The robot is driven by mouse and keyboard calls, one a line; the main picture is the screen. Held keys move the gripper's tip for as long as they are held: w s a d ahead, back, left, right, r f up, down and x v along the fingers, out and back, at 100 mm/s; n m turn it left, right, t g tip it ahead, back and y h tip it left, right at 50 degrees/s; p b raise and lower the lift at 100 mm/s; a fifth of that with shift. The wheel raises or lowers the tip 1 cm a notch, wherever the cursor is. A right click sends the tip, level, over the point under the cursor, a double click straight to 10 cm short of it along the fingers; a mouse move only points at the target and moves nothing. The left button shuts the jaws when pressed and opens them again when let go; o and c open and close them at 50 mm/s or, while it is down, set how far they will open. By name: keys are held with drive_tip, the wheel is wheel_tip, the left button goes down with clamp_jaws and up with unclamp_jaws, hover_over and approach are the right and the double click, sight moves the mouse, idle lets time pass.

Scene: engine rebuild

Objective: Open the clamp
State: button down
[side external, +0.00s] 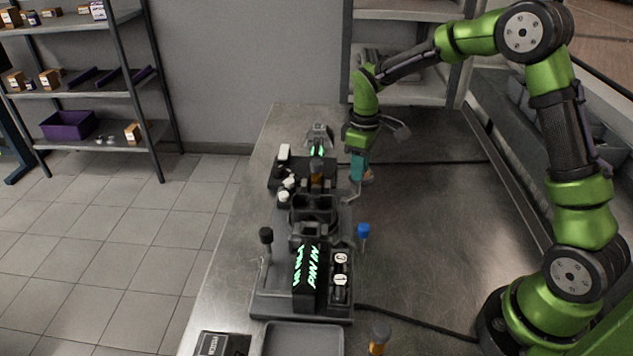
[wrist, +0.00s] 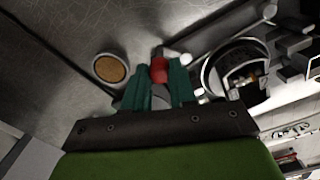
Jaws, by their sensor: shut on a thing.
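My gripper (side external: 357,178) is at the far right side of the dark fixture (side external: 262,303), pointing down with teal fingers. In the wrist view my gripper (wrist: 162,82) is shut on a red knob (wrist: 159,68), which sits between the two fingertips. The knob appears to top a lever beside the fixture; in the side view the fingers hide it. A round metal holder (wrist: 213,75) with a dark part inside lies right of the fingers in the wrist view. I cannot tell which piece is the clamp's jaw or how far it stands open.
A blue-knobbed lever (side external: 363,231) and a black-knobbed lever (side external: 266,236) stand on the fixture's sides. A lit green display (side external: 307,265) is at its front. An orange-topped round thing (wrist: 109,68) lies left of the fingers. The metal table (side external: 430,240) to the right is mostly clear.

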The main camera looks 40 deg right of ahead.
idle(0.3)
drive_tip(key=c, duration=0.9)
unclamp_jaws()
drive_tip(key=shift+r, duration=0.1)
wheel_tip(320, 180, up, 17)
drive_tip(key=shift+f, duration=0.15)
drive_tip(key=s+a+m+t, duration=0.2)
drive_tip(key=s+m, duration=0.1)
drive_tip(key=s, duration=0.4)
drive_tip(key=s+a+m+t+y, duration=0.1)
drive_tip(key=s+a+m+t, duration=0.1)
drive_tip(key=s, duration=0.5)
drive_tip(key=s+a+m+t+y, duration=0.1)
drive_tip(key=s+a+m+t, duration=0.2)
drive_tip(key=s, duration=0.4)
drive_tip(key=shift+s+f+m, duration=0.1)
drive_tip(key=shift+f+m, duration=0.2)
drive_tip(key=shift+f, duration=0.05)
